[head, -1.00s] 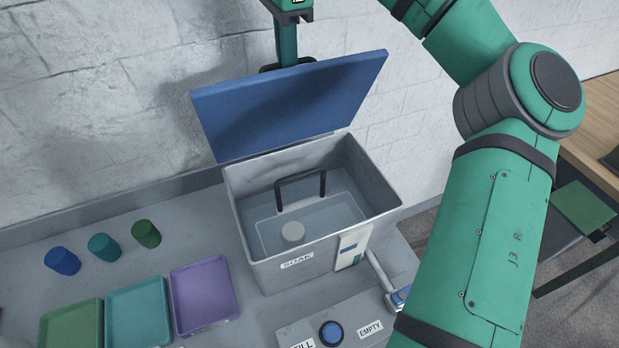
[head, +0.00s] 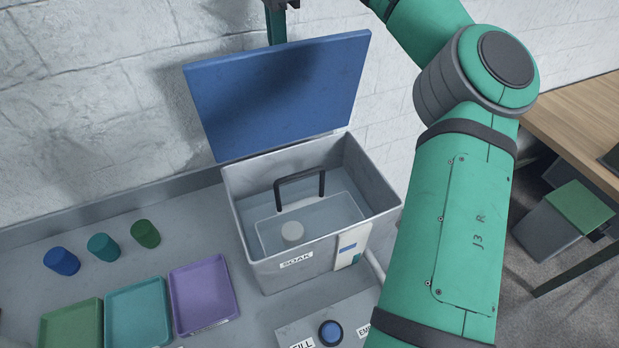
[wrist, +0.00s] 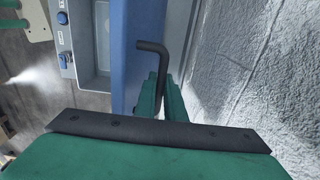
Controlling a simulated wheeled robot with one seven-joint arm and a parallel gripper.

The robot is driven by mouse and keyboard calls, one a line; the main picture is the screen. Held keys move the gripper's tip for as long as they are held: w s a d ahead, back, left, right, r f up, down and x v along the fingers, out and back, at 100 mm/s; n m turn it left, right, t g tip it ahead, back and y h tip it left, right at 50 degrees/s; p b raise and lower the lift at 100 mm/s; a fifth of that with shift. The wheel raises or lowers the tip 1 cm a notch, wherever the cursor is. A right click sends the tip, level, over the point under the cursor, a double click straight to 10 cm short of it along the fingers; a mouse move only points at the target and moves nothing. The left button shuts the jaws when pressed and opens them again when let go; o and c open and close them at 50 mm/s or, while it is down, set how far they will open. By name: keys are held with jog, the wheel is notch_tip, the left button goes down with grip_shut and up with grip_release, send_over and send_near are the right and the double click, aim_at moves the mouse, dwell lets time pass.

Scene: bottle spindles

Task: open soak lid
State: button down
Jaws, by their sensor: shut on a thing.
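The blue soak lid (head: 280,95) stands raised and nearly upright at the back of the grey box labelled SOAK (head: 255,272), which is open at the top. In the wrist view the lid (wrist: 127,60) shows edge-on, with a black bar handle (wrist: 152,47) beside it. My gripper (wrist: 157,92) is shut on this handle, on the wall side of the lid. In the head view my gripper (head: 277,25) reaches down behind the lid, and the lid hides its fingertips and the handle.
Inside the box is a basket with a black handle (head: 302,178). Green, teal and purple trays (head: 203,294) lie to the left, with three small cups (head: 104,247) behind them. A panel with a blue button (head: 331,333) is in front. The stone wall (head: 90,90) is close behind.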

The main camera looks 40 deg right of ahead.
jog(key=w, duration=0.4)
jog(key=w+d+f, duration=0.1)
jog(key=w, duration=0.1)
jog(key=shift+w, duration=0.2)
jog(key=c, duration=1.4)
grip_release()
jog(key=shift+d, duration=0.25)
jog(key=shift+c, duration=0.2)
jog(key=shift+a, duration=0.2)
